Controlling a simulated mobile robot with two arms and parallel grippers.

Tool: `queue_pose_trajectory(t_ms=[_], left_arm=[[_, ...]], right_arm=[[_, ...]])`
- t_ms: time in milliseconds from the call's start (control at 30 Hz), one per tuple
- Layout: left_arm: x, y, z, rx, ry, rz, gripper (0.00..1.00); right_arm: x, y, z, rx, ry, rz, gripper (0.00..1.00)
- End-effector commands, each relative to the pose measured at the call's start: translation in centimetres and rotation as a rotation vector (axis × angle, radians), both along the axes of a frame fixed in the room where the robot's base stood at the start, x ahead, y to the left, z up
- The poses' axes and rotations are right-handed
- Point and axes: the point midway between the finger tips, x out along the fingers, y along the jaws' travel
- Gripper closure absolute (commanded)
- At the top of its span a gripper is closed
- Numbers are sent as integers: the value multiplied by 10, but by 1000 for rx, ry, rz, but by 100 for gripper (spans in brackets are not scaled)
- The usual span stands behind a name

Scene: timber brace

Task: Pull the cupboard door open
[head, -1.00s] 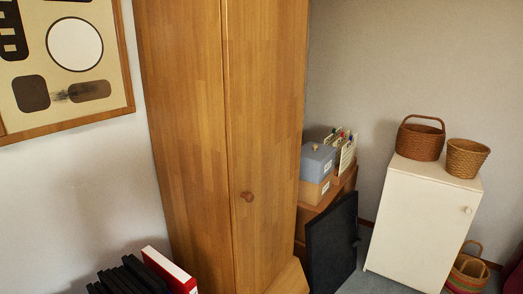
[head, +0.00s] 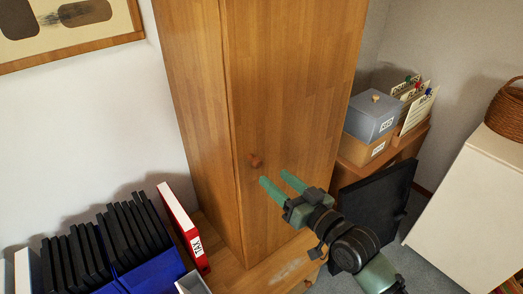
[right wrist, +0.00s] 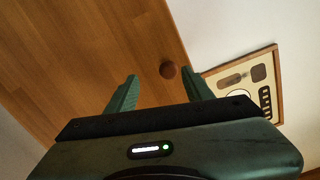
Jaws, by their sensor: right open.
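The cupboard door (head: 290,90) is tall, wooden and shut. Its round wooden knob (head: 255,160) sits near the door's left edge. My right gripper (head: 277,181) is open and empty, its two green fingers pointing at the door just below and right of the knob. In the right wrist view the knob (right wrist: 169,70) shows beyond the fingertips (right wrist: 160,78), between them but closer to the right-hand finger. The fingers appear apart from the knob. My left gripper is not in view.
A grey box (head: 371,117) sits right of the cupboard, above a leaning black panel (head: 375,205). A white cabinet (head: 470,205) with a basket (head: 507,112) stands at the right.

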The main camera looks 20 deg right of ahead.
Motion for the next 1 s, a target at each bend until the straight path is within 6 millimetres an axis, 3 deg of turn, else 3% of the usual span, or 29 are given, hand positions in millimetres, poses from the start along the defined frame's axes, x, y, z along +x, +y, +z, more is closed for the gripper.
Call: queue_pose_trajectory(t_ms=[100, 600, 933, 1000], left_arm=[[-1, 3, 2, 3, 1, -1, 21], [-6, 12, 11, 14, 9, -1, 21], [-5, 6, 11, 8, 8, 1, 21], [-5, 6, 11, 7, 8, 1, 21]], right_arm=[[3, 5, 13, 9, -20, 11, 48], [67, 28, 12, 7, -20, 9, 48], [71, 29, 11, 7, -18, 9, 48], [71, 29, 11, 6, -18, 8, 65]])
